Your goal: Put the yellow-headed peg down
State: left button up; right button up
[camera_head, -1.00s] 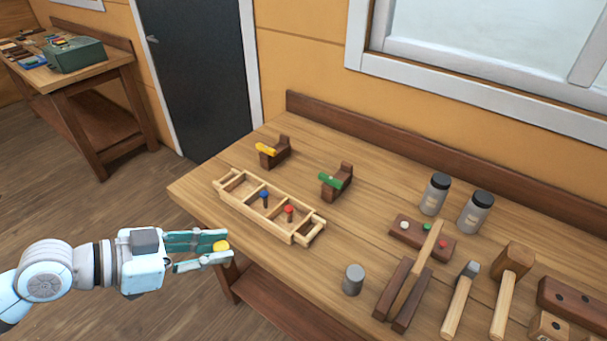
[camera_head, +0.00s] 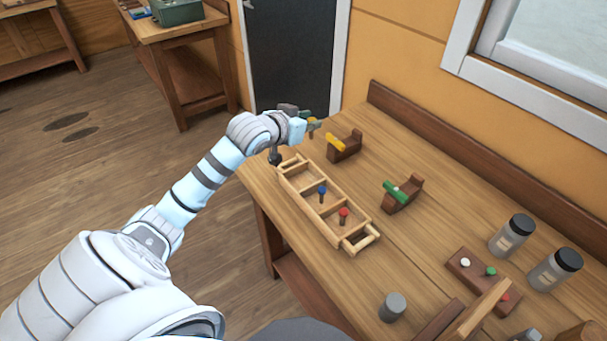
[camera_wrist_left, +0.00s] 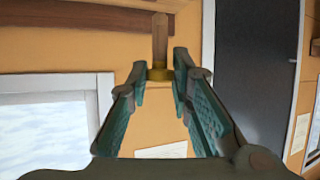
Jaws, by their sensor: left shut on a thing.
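The yellow-headed peg (camera_wrist_left: 160,35) is in my left gripper (camera_wrist_left: 160,74). In the left wrist view its yellow head (camera_wrist_left: 159,73) sits between the fingertips and its wooden shaft sticks out beyond them. My right gripper is not in view.
The wooden tray (camera_head: 297,190) holds a blue-headed peg (camera_head: 322,190) and a red-headed peg (camera_head: 343,213). Brown blocks with a yellow bar (camera_head: 336,142) and a green bar (camera_head: 394,191) stand behind it. A dark peg block (camera_head: 463,277), two jars (camera_head: 512,235) and a grey cylinder (camera_head: 392,306) stand right.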

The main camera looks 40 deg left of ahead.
pick_arm(q)
jog(key=w+a+n+y, duration=0.1)
jog(key=a+n+y, duration=0.1)
jog(key=a, duration=0.1)
jog(key=b, duration=0.3)
send_over(302, 186)
notch_tip(302, 186, down, 20)
jog(key=shift+s, duration=0.1)
jog(key=shift+o, duration=1.4)
jog(key=shift+f, duration=0.1)
jog(key=o, duration=0.4)
jog(key=shift+o, duration=0.2)
